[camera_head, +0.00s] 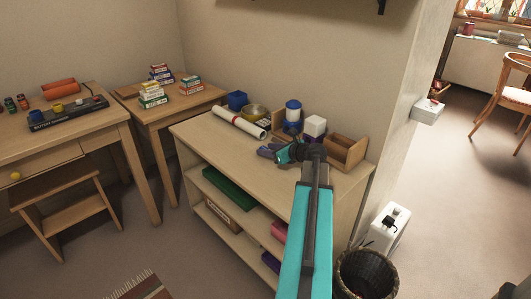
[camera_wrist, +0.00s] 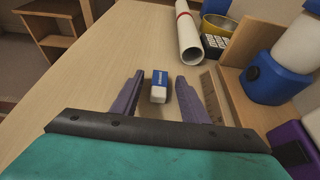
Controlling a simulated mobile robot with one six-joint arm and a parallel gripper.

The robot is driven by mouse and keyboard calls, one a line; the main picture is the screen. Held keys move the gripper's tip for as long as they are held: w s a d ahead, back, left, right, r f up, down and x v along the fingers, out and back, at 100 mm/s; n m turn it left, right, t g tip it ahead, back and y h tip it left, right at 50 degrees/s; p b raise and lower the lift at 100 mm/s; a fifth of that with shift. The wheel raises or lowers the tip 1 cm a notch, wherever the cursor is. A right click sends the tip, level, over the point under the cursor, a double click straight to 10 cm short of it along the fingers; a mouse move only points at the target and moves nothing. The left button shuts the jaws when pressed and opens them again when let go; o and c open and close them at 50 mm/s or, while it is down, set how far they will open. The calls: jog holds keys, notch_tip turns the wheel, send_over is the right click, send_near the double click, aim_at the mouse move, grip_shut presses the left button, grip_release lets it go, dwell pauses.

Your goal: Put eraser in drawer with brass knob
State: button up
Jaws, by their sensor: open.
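The eraser (camera_wrist: 159,86), a small white block with a blue sleeve, lies on the pale wooden shelf top in the wrist view. My gripper (camera_wrist: 160,80) is open, with one purple finger on each side of the eraser and visible gaps between. In the head view my gripper (camera_head: 268,151) is low over the shelf unit's top, and the eraser cannot be made out there. A drawer (camera_head: 50,164) with a round brass-coloured knob (camera_head: 16,176) is in the desk at the left. It looks shut.
On the shelf unit (camera_head: 204,135) stand a white roll (camera_head: 239,123), a blue-and-white container (camera_head: 292,112) and a wooden box (camera_head: 345,151), close beside my gripper. A stool (camera_head: 60,204) stands below the drawer. A wicker basket (camera_head: 366,272) is on the floor.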

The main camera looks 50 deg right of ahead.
dwell(0.4)
grip_shut()
jog(key=shift+r, duration=0.1)
jog(key=shift+r, duration=0.35)
notch_tip(320, 180, up, 3)
jog(key=shift+p, duration=0.8)
jog(key=s+a, duration=0.2)
jog(key=s, duration=0.1)
jog(key=s+a+p, duration=0.1)
jog(key=s+a, duration=0.1)
jog(key=a, duration=0.1)
jog(key=shift+s+a+r, duration=0.2)
jog(key=shift+s+a, duration=0.1)
jog(key=shift+s, duration=0.1)
jog(key=shift+s+a+r+p, duration=0.1)
jog(key=shift+r+p, duration=0.1)
jog(key=shift+p, duration=0.25)
jog(key=s+a+p, duration=0.1)
jog(key=p, duration=0.6)
jog(key=shift+s+a+r, duration=0.15)
jog(key=shift+s+a, duration=0.15)
jog(key=shift+s, duration=0.05)
jog(key=shift+s+p, duration=0.1)
jog(key=shift+p, duration=0.95)
